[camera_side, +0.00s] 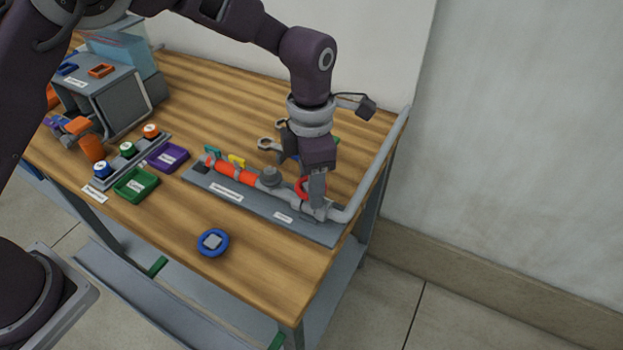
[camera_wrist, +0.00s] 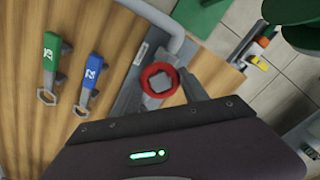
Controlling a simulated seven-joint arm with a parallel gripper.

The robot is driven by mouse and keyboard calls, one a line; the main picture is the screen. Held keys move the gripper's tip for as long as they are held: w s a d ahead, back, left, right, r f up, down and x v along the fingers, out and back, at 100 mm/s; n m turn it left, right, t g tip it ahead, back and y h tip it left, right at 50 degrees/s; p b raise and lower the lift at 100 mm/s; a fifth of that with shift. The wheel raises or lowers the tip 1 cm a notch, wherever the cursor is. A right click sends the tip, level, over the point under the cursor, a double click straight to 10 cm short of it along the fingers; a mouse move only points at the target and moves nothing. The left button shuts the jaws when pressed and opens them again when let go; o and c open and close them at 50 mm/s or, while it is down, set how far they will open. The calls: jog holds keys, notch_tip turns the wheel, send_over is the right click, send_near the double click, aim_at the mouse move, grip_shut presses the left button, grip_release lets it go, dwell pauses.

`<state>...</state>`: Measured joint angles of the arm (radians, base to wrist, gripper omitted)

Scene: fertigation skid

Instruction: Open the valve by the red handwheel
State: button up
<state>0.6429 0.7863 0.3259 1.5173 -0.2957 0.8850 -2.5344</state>
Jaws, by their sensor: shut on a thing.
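The red handwheel (camera_side: 301,188) sits on the grey valve pipework at the right end of the grey base plate (camera_side: 265,211). In the wrist view the handwheel (camera_wrist: 144,79) shows as a red ring with a grey hub. My gripper (camera_side: 315,200) points down at the handwheel, with its fingers at the wheel's sides. It is shut on the wheel. In the side view the gripper hides part of the wheel. A red pipe section (camera_side: 231,170) leads along the plate to the left. The valve's inner state cannot be seen.
A blue ring-shaped wheel (camera_side: 213,243) lies loose near the front edge. Green (camera_wrist: 50,55) and blue (camera_wrist: 92,73) wrenches lie beside the plate. A grey pipe (camera_side: 380,165) rises close at the right. Trays and a grey box (camera_side: 125,108) stand left. Bare wood lies between.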

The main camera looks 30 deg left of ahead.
jog(key=n, duration=0.6)
jog(key=shift+s+f, duration=0.1)
jog(key=o, duration=1.4)
jog(key=shift+n, duration=0.5)
notch_tip(320, 180, up, 7)
jog(key=shift+a+r, duration=0.1)
jog(key=shift+r, duration=0.05)
jog(key=s+a+r+m+t+h, duration=0.2)
jog(key=s+a+r+m+h, duration=0.1)
jog(key=s+a+r+m, duration=1)
jog(key=s+a+m+t+y, duration=0.1)
jog(key=s+a+m, duration=0.1)
jog(key=s+m, duration=0.2)
jog(key=s+a+m+t+y, duration=0.1)
jog(key=s+m, duration=0.3)
jog(key=m, duration=0.5)
jog(key=s+a+f+m+t+y, duration=0.1)
jog(key=s+a+m, duration=0.2)
jog(key=m, duration=0.4)
jog(key=shift+s+a+f+m+t, duration=0.1)
jog(key=shift+s+a+m+t, duration=0.2)
jog(key=shift+s, duration=0.25)
